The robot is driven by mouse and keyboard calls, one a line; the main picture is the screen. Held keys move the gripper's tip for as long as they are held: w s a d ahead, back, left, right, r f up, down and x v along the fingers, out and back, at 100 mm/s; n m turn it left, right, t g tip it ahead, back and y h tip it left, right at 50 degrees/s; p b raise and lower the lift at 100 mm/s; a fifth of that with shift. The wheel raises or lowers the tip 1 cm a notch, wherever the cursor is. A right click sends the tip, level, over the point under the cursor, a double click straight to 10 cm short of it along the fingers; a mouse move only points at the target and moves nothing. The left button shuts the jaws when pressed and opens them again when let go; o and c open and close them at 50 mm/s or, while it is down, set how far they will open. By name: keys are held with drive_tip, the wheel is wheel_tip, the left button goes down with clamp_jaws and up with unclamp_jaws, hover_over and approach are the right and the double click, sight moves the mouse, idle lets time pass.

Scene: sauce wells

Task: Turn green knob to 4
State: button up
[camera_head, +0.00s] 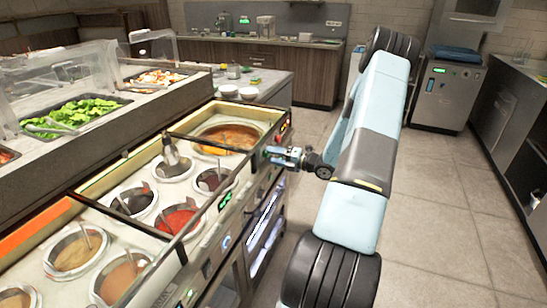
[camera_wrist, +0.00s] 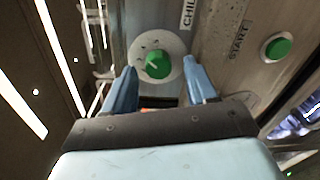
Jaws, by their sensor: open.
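The green knob (camera_wrist: 158,64) sits on a round pale dial plate (camera_wrist: 174,47) on the counter's front panel, in the wrist view. The dial's marks are too small to read. My gripper (camera_wrist: 160,80) is open, with one blue finger at each side of the knob's lower part; I cannot tell whether either finger touches it. In the head view my gripper (camera_head: 270,154) reaches left to the front panel of the sauce counter (camera_head: 225,215), and the knob there is hidden.
A second green button (camera_wrist: 277,47) sits right of the dial, beside a START label (camera_wrist: 238,42). A CHILI label (camera_wrist: 189,14) is above the dial. Sauce wells, including a large orange one (camera_head: 228,137), lie behind the panel. The floor (camera_head: 430,210) at right is clear.

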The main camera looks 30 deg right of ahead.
drive_tip(key=v, duration=1.3)
drive_tip(key=shift+f, duration=0.15)
drive_tip(key=shift+d, duration=0.1)
drive_tip(key=s+a+r+n+g+h, duration=0.1)
drive_tip(key=s+a+r+n+g, duration=0.1)
drive_tip(key=a+r+n+g, duration=0.6)
drive_tip(key=s+a+r+n+g, duration=0.35)
drive_tip(key=a+r+n, duration=0.65)
drive_tip(key=a+n, duration=0.35)
drive_tip(key=s+a+r+n+t+h, duration=0.1)
drive_tip(key=s+a+r+n+h, duration=0.3)
drive_tip(key=s+r+n, duration=0.3)
drive_tip(key=s+a+r+n+t+h, duration=0.2)
drive_tip(key=s+a+r+n+h, duration=0.2)
drive_tip(key=s+r+n, duration=0.4)
drive_tip(key=s+n+h, duration=0.1)
drive_tip(key=s+n, duration=0.1)
drive_tip(key=n, duration=0.4)
drive_tip(key=shift+a+n, duration=0.2)
drive_tip(key=shift+n, duration=0.15)
